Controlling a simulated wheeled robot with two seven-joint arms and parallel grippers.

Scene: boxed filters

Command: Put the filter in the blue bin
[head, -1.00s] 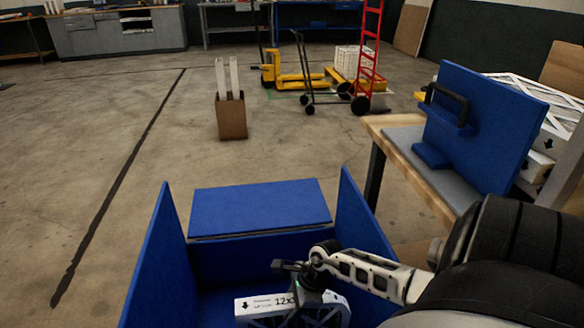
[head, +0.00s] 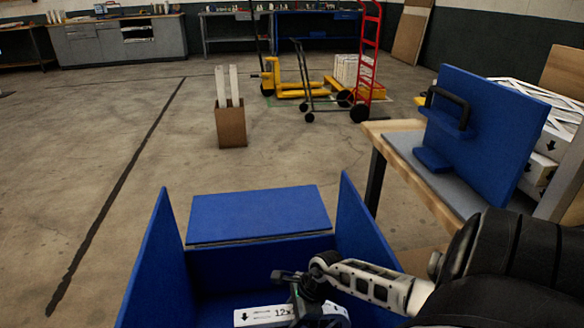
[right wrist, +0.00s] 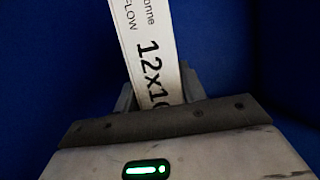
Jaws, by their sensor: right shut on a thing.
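The filter (head: 264,315) has a white frame edge printed with black lettering and sits low inside the blue bin (head: 152,262), at the bottom of the head view. My right gripper (head: 306,296) is shut on the filter's top edge, inside the bin. In the right wrist view the filter's white printed edge (right wrist: 150,48) runs up from between the fingers (right wrist: 158,98), with blue walls around it. The filter's lower part is cut off by the frame, so I cannot tell whether it touches the bin floor. My left gripper is not in view.
A cardboard box (head: 231,126) with white strips stands on the floor beyond the bin. Open floor lies left of the bin.

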